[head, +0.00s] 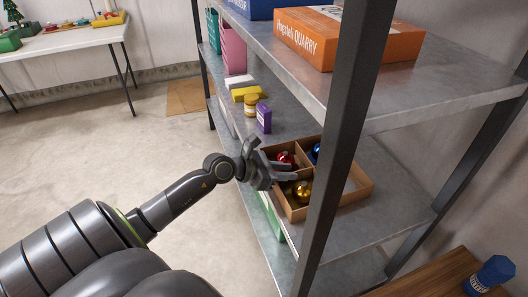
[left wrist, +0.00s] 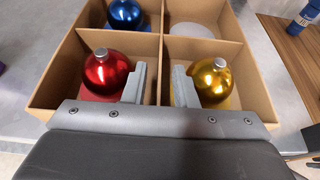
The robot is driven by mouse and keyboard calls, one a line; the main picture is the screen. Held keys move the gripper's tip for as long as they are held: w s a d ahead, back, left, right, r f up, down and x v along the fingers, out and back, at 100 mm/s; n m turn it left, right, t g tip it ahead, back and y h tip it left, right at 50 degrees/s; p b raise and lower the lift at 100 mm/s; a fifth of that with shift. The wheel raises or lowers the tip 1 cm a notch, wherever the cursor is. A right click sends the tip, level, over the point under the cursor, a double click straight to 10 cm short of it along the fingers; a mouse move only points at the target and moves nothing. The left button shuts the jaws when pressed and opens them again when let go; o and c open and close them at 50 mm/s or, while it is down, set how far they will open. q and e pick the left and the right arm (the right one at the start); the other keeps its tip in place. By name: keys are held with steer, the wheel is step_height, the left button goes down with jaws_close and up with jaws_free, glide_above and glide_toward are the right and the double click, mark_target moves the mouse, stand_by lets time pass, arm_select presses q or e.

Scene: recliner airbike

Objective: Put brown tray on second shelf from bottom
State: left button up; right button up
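The brown tray (head: 355,189) is an open cardboard box with dividers, lying on a grey metal shelf (head: 385,222) close to its front edge. It holds a red ball (left wrist: 106,73), a gold ball (left wrist: 210,83) and a blue ball (left wrist: 124,14); one compartment has no ball. My left gripper (head: 288,172) reaches in over the tray's front side. In the left wrist view its fingers (left wrist: 158,88) stand apart on either side of the middle divider, between the red and gold balls, with gaps visible. My right gripper is not in view.
A dark shelf post (head: 335,140) stands in front of the tray. The shelf above carries an orange box (head: 350,38). A wooden surface (head: 440,280) is at lower right.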

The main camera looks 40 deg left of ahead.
arm_select(q)
steer(key=v, duration=1)
steer(key=shift+s, duration=0.2)
steer(key=shift+a, duration=0.2)
